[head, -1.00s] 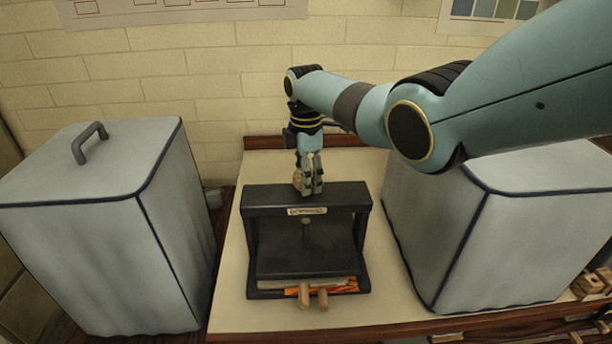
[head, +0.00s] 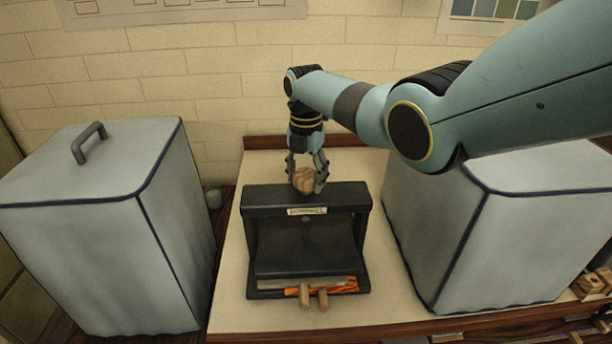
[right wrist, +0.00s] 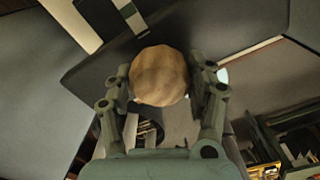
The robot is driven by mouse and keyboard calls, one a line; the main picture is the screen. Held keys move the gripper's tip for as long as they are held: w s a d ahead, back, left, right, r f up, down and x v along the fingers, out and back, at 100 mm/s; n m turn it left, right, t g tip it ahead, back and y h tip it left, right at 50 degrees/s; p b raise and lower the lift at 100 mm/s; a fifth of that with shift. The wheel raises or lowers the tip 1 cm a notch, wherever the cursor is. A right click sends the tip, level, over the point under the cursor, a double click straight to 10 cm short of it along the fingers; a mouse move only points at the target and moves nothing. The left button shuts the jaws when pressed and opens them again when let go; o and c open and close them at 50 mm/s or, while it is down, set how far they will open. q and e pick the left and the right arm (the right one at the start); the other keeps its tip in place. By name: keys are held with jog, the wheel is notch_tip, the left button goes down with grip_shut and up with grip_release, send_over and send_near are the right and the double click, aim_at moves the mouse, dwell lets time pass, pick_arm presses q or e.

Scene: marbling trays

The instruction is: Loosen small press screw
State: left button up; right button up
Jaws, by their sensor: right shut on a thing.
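The small press (head: 345,197) is a black frame with a pale label on its top bar, standing on the cream board in the head view. Its screw knob (head: 304,181) is a round ribbed wooden ball above the bar. My right gripper (head: 305,188) comes down from above and is shut on the knob, a finger on each side. In the right wrist view the knob (right wrist: 160,76) sits between the two fingertips (right wrist: 165,85). The screw shaft is mostly hidden under the bar. My left gripper is not in view.
Two wooden handles (head: 304,296) and an orange-edged item (head: 345,288) stick out at the press's front. Large grey covered boxes stand left (head: 85,240) and right (head: 455,240) of it. The cream board (head: 290,325) is bare in front.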

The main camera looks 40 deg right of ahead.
aim_at(306, 172)
jog(key=shift+w+r+n, duration=0.15)
jog(key=shift+n, duration=0.25)
jog(key=o, duration=1.2)
notch_tip(306, 172, up, 12)
jog(key=shift+f, duration=0.1)
